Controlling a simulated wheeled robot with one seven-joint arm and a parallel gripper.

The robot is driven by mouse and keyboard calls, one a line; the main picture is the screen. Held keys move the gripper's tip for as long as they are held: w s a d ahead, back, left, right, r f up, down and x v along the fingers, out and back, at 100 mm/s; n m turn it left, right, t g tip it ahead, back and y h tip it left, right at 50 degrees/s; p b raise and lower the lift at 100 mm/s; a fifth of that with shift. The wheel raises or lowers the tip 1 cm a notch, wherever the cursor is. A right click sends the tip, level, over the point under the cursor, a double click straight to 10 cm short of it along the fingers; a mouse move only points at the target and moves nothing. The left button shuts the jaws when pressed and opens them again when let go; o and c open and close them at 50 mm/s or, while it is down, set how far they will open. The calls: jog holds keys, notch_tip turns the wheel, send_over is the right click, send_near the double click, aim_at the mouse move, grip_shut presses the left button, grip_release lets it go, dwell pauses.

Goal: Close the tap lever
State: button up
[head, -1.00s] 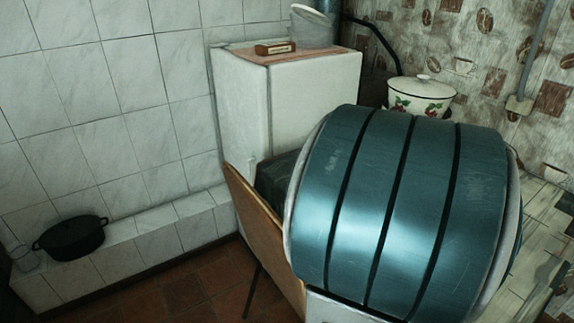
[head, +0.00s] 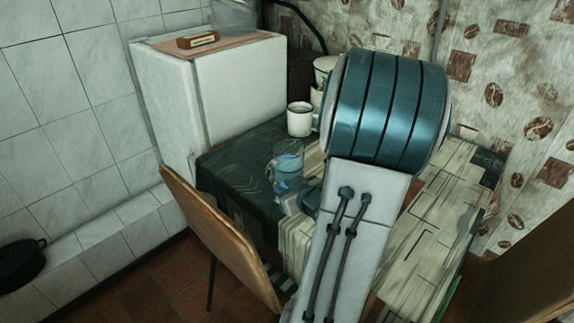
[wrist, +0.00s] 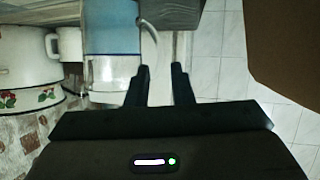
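I cannot make out a tap lever in either view. A clear jug with blue contents (head: 288,170) stands on the table; in the wrist view a clear vessel with a blue band (wrist: 112,40) lies just beyond my fingers. My gripper (wrist: 164,84) shows two dark fingers held apart. A pale curved piece, perhaps a handle, shows beyond and between the fingertips; I cannot tell whether they touch it. In the head view my arm hides most of the gripper.
The table (head: 235,165) has a dark cover and boards. A white mug (head: 299,119) stands behind the jug. A floral enamel pot (wrist: 30,65) shows in the wrist view. A wooden chair (head: 220,235) stands in front, and a white fridge (head: 240,85) at the back left.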

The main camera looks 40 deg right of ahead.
aim_at(269, 178)
jog(key=x, duration=0.4)
jog(key=shift+w+f+p, duration=0.2)
jog(key=shift+p, duration=0.15)
jog(key=x, duration=0.5)
jog(key=shift+w+d+r+b, duration=0.1)
jog(key=shift+w+r+b, duration=0.1)
jog(key=shift+w+b, duration=0.2)
grip_shut()
dwell(0.7)
jog(key=shift+w+r, duration=0.1)
